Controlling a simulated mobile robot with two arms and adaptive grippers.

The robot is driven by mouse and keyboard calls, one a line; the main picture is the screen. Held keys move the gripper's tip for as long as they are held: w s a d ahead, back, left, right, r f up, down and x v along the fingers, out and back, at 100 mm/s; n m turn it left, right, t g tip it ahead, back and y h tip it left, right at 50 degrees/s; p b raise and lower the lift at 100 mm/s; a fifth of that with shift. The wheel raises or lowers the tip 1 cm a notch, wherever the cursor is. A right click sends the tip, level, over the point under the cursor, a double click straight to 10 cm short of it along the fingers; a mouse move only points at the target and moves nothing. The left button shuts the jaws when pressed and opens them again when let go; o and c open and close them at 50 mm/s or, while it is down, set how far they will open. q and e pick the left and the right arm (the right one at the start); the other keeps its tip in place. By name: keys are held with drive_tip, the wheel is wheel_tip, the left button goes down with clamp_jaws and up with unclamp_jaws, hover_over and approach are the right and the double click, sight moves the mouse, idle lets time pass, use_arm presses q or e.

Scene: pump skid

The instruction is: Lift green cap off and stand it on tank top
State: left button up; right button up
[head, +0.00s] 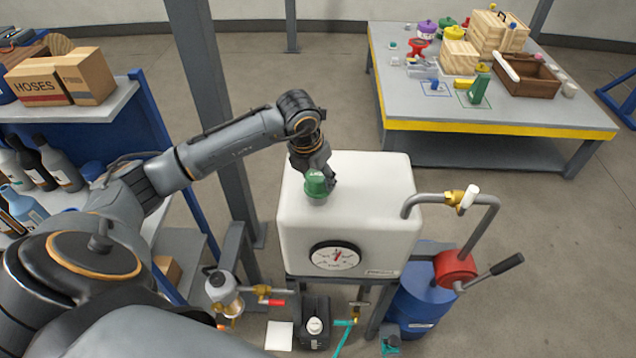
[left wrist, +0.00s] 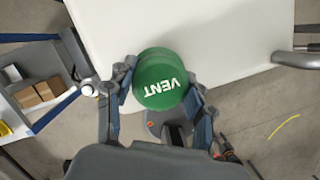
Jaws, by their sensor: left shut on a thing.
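The green cap (head: 317,183) is at the top of the white tank (head: 370,185), near its left part. In the left wrist view the cap (left wrist: 160,80) is round and reads VENT. My left gripper (head: 316,178) comes down from above and is shut on the cap, with one finger on each side of it in the left wrist view (left wrist: 158,92). I cannot tell whether the cap's underside touches the tank or is a little above it. My right gripper is not in view.
A pipe with a yellow valve (head: 454,198) rises at the tank's right, beside a red pump (head: 456,270) on a blue drum (head: 425,300). A grey post (head: 205,90) stands behind my arm. The tank top right of the cap is clear.

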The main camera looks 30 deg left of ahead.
use_arm(q)
drive_tip(key=s+r+b, duration=0.1)
drive_tip(key=r, duration=0.1)
drive_tip(key=s+d+r+b, duration=0.1)
drive_tip(key=r, duration=0.1)
drive_tip(key=s+r+b, duration=0.1)
drive_tip(key=s+r, duration=0.1)
drive_tip(key=shift+d+r, duration=0.15)
drive_tip(key=shift+r, duration=0.1)
drive_tip(key=s+d+r+b, duration=0.3)
drive_tip(key=s+r, duration=0.2)
drive_tip(key=s, duration=0.4)
drive_tip(key=shift+s, duration=0.2)
